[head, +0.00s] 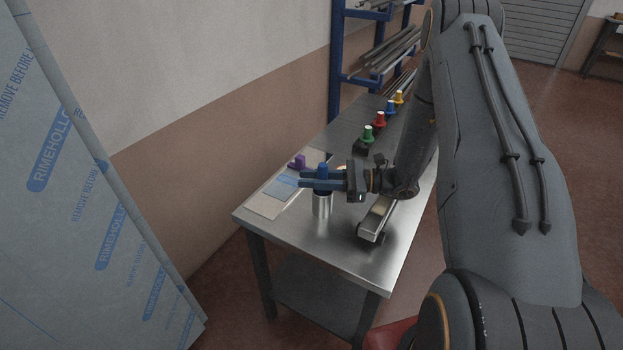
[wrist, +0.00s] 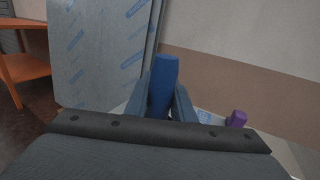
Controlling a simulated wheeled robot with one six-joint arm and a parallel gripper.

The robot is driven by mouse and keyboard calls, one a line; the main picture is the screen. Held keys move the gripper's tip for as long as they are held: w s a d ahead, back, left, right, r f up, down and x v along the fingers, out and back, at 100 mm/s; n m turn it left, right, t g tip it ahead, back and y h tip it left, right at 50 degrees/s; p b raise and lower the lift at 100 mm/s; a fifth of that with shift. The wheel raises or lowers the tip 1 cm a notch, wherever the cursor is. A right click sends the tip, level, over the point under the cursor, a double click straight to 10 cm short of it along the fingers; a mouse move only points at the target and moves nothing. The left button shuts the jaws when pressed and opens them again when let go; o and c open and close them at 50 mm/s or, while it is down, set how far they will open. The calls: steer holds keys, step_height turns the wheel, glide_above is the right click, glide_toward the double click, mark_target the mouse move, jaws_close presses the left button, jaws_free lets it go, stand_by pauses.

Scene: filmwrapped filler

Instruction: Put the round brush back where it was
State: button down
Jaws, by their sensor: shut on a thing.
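My gripper (head: 318,179) reaches left over the near part of the metal table. It is shut on an upright blue handle (head: 322,168), which I take to be the round brush's. In the wrist view, the handle (wrist: 163,85) stands between the two blue fingers (wrist: 162,100). A silver cylinder (head: 322,205) shows directly below the fingers, in line with the handle. I cannot tell whether it is part of the brush or a cup around it. The fingers hide the join, and no bristles show.
A purple piece (head: 297,162) sits on flat sheets (head: 268,204) along the table's (head: 310,246) wall side. Green (head: 368,132), red (head: 380,118), blue (head: 390,107) and yellow (head: 399,97) pieces stand in a row farther back. A metal bar-like object (head: 376,220) lies right of the cylinder. Film-wrapped panels (head: 80,200) stand at left.

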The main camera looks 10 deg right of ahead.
steer(key=shift+f, duration=0.15)
steer(key=c, duration=1.5)
jaws_free()
steer(key=b+v, duration=0.1)
steer(key=v, duration=0.5)
steer(key=b+v, duration=0.2)
steer(key=v, duration=0.4)
steer(key=shift+r, duration=0.25)
steer(key=shift+s, duration=0.1)
